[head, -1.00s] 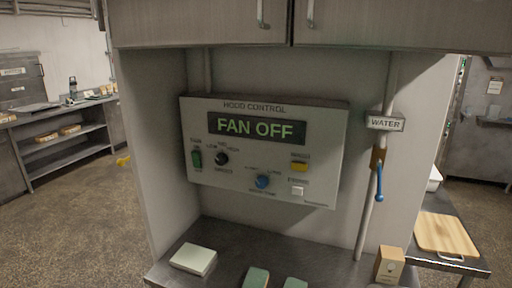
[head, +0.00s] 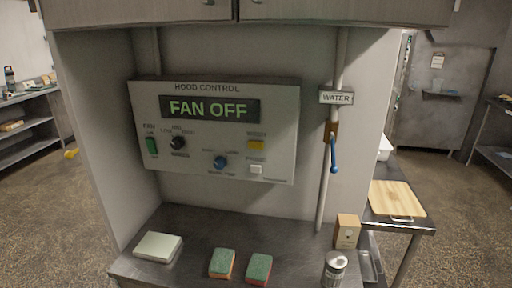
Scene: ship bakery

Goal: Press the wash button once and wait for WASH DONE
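The hood control panel (head: 216,178) is mounted on the back wall of an alcove. Its display (head: 209,109) reads FAN OFF in green. On it are a green fan switch (head: 151,146), a black knob (head: 178,143), a blue knob (head: 220,162), a yellow button (head: 256,145) and a white button (head: 256,169). The small labels are too blurred to read surely, so I cannot tell which is the wash button. A blue-handled lever (head: 334,156) sits on the pipe under a WATER sign (head: 336,98). Neither of my grippers is in view.
A steel counter (head: 190,225) below the panel holds a pale box (head: 158,246), two green-topped sponges (head: 222,263), a wooden box (head: 347,231) and a metal-topped jar (head: 334,269). Cupboards (head: 340,11) hang above. A cutting board (head: 397,199) lies on a side table at right.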

